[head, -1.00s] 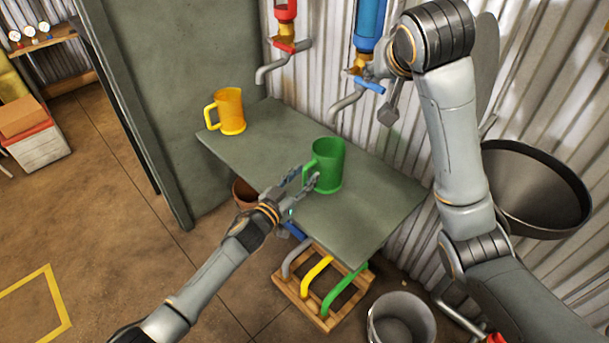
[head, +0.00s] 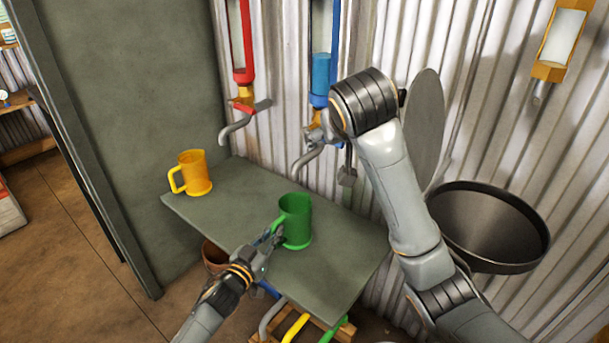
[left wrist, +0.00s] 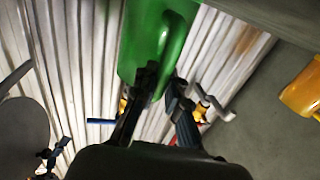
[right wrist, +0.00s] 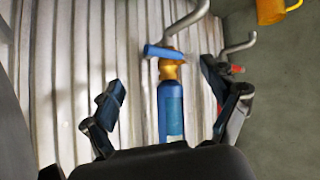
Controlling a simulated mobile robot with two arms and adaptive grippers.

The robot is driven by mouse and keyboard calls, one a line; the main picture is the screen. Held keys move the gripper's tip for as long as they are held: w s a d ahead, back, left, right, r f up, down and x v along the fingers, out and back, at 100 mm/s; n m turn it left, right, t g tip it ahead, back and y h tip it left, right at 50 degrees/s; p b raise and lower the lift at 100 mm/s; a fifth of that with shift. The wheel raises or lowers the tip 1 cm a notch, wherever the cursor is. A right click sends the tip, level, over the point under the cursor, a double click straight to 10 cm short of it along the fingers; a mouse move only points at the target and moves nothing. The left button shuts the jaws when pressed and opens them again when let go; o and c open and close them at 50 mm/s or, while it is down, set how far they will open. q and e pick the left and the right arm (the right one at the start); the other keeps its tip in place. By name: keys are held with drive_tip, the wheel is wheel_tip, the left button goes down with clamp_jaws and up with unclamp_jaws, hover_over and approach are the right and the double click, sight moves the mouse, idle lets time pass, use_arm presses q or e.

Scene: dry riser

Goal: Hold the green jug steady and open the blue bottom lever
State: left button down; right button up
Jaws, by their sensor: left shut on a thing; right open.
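The green jug (head: 298,222) is upright and appears to stand on the grey table (head: 270,282). My left gripper (head: 273,238) is shut on its handle, which shows between the fingers in the left wrist view (left wrist: 160,80). The blue bottom lever (right wrist: 163,52) crosses the yellow valve under the blue bottle-like section (right wrist: 171,110). It also shows in the left wrist view (left wrist: 101,121). In the head view my right gripper (head: 318,133) largely hides it. In the right wrist view my right gripper (right wrist: 163,76) is open, with the lever beyond and between its fingertips, apparently not touching.
A yellow jug (head: 195,173) stands at the table's far left. A red tap (head: 240,103) is on the corrugated wall left of the blue one. A large dark bowl (head: 490,228) is at right. Coloured pipes (head: 296,328) rise below the table's front edge.

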drive_tip(key=f+n+h, duration=0.1)
drive_tip(key=n, duration=0.1)
drive_tip(key=w+a+f+n+h, duration=0.1)
drive_tip(key=f+n+h, duration=0.1)
drive_tip(key=f+n, duration=0.1)
drive_tip(key=shift+w+a+n, duration=0.15)
drive_tip(key=shift+w+n, duration=0.15)
drive_tip(key=shift+w, duration=0.05)
drive_tip(key=s+a+f+n+t+h, duration=0.1)
drive_tip(key=a+n+h, duration=0.25)
drive_tip(key=n, duration=0.65)
drive_tip(key=a+f+n+t+h, duration=0.1)
drive_tip(key=a+n+t+h, duration=0.3)
drive_tip(key=n, duration=0.6)
drive_tip(key=w+d+g, duration=0.1)
drive_tip(key=w+d, duration=0.3)
drive_tip(key=w+d+g+h, duration=0.1)
drive_tip(key=w+d, duration=0.3)
drive_tip(key=shift+d, duration=0.3)
drive_tip(key=c, duration=1.5)
